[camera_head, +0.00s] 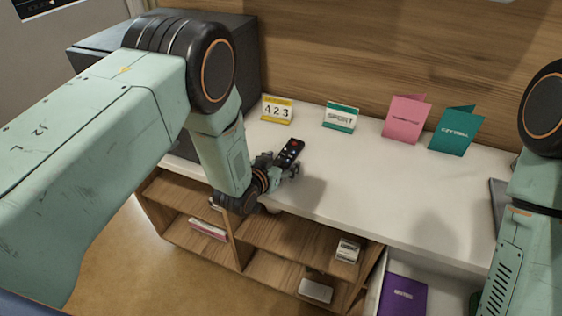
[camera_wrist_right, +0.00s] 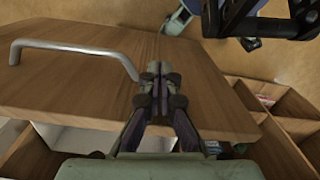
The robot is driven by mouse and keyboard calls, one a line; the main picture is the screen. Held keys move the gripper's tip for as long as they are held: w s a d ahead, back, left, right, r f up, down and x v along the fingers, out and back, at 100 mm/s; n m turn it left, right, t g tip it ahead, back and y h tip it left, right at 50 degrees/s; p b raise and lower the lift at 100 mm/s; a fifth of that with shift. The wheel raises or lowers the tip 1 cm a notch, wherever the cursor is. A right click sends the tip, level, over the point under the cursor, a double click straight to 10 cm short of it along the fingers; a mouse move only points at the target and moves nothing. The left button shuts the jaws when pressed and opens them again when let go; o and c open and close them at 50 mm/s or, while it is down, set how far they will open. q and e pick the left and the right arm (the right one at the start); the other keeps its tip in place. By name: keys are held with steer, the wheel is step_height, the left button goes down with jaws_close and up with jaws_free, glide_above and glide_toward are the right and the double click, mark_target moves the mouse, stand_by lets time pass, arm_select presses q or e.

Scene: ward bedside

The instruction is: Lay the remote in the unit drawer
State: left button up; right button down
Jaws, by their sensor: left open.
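The black remote (camera_head: 289,152), with coloured buttons, is at the front part of the white counter top. My left gripper (camera_head: 279,168) is open at the near end of the remote, its fingers close to it; whether they touch it is hidden. The unit drawer (camera_head: 431,272) stands open at the lower right of the head view, with a purple booklet (camera_head: 403,296) in it. In the right wrist view, my right gripper (camera_wrist_right: 159,76) has its fingers together with nothing visible between them, over the wooden drawer front with its metal handle (camera_wrist_right: 75,46).
On the counter (camera_head: 345,185) stand a yellow calendar card (camera_head: 277,110), a SPORT card (camera_head: 341,117), a pink card (camera_head: 406,119) and a teal card (camera_head: 456,131). Open shelves (camera_head: 283,238) below hold small boxes. A dark cabinet (camera_head: 247,60) stands at the back left.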

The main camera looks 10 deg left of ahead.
arm_select(q)
steer(key=shift+a+f+p+v, duration=0.1)
steer(key=shift+f+p+v, duration=0.1)
steer(key=shift+v, duration=1.1)
steer(key=shift+a+f+p+v, duration=0.1)
steer(key=shift+a+p+v, duration=0.05)
steer(key=shift+v, duration=1.15)
steer(key=shift+a+f+p+v, duration=0.1)
steer(key=shift+f+p+v, duration=0.1)
steer(key=shift+v, duration=1.05)
steer(key=shift+s, duration=0.1)
